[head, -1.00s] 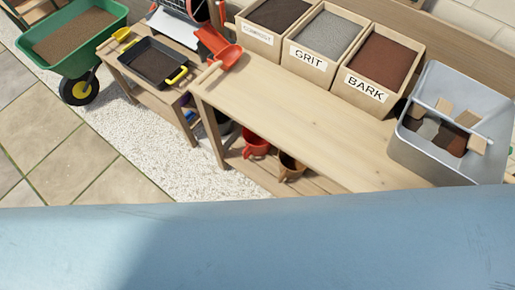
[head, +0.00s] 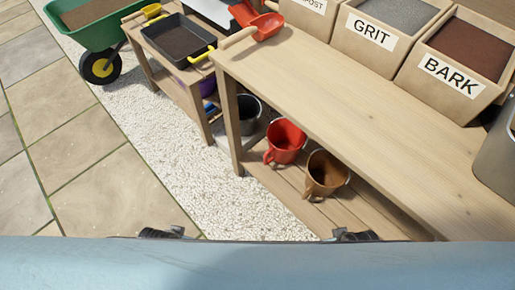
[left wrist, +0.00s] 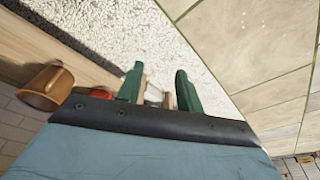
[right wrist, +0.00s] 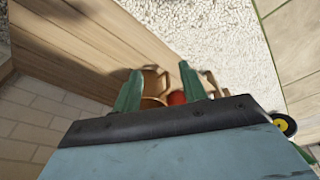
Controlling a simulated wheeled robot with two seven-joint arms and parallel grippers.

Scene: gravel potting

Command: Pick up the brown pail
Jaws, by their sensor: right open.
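The brown pail (head: 326,173) stands on the low shelf under the wooden bench, beside the red pail (head: 285,140). In the left wrist view the brown pail (left wrist: 45,88) is at the far left, outside the fingers. My left gripper (left wrist: 160,88) has its green fingers apart with nothing held. In the right wrist view my right gripper (right wrist: 160,88) is open and empty. The brown pail (right wrist: 155,84) shows beyond and between its fingers, partly hidden by the gripper body. In the head view only small dark parts of my grippers show at the bottom edge.
A dark grey pail (head: 248,116) stands past the red one. The bench top (head: 330,95) overhangs the shelf (head: 290,187), and a bench leg (head: 231,125) stands left of the pails.

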